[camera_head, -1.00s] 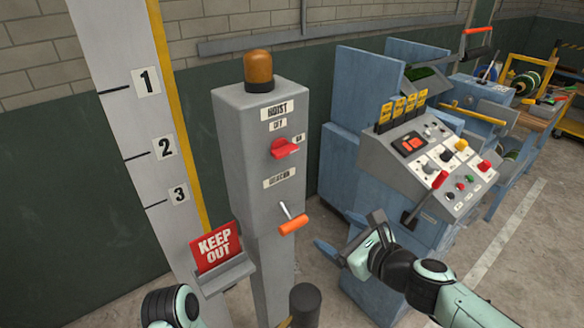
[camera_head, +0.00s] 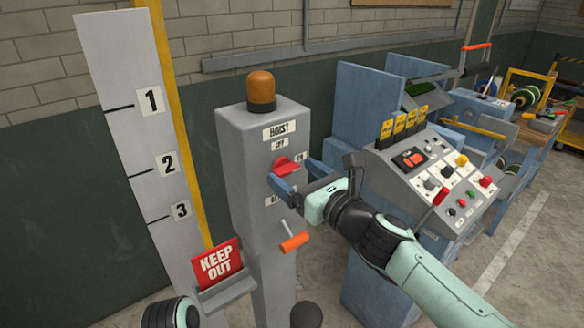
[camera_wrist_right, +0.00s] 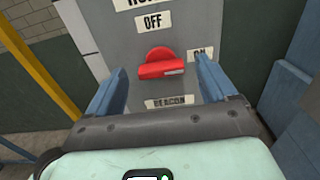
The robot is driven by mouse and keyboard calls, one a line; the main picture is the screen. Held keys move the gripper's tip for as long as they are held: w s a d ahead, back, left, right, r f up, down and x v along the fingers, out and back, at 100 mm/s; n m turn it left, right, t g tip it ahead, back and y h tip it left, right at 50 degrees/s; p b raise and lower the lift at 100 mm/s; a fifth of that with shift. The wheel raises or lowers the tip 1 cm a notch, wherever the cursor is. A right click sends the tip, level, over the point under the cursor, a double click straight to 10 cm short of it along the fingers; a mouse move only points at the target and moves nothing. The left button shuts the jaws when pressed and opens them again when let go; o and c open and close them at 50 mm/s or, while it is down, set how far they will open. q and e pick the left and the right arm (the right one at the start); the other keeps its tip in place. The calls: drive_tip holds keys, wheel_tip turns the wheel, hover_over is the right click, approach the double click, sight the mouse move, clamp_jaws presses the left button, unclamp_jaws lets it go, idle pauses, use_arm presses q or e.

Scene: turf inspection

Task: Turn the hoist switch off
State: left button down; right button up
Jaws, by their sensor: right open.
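The hoist switch (camera_head: 285,164) is a red rotary knob on the front of a grey post (camera_head: 262,230), below labels reading HOIST and OFF. In the right wrist view the red knob (camera_wrist_right: 161,66) lies roughly sideways, its pale mark toward the ON label (camera_wrist_right: 201,54); the OFF label (camera_wrist_right: 153,22) is above it. My right gripper (camera_head: 292,176) is open at the post's front, its blue fingers (camera_wrist_right: 160,88) on either side of the knob and a little below it. I cannot tell whether they touch it. Part of my left arm shows at lower left, its gripper out of view.
An orange-handled lever (camera_head: 295,242) sticks out below the switch, close under my right gripper. An amber beacon (camera_head: 261,90) tops the post. A red KEEP OUT sign (camera_head: 216,262) stands at left. A sloped control panel (camera_head: 440,165) is right of my gripper.

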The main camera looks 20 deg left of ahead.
use_arm(q)
drive_tip(key=shift+w+r, duration=0.15)
drive_tip(key=shift+r, duration=0.15)
use_arm(e)
drive_tip(key=shift+x, duration=0.9)
drive_tip(key=shift+c, duration=0.3)
drive_tip(key=c, duration=1)
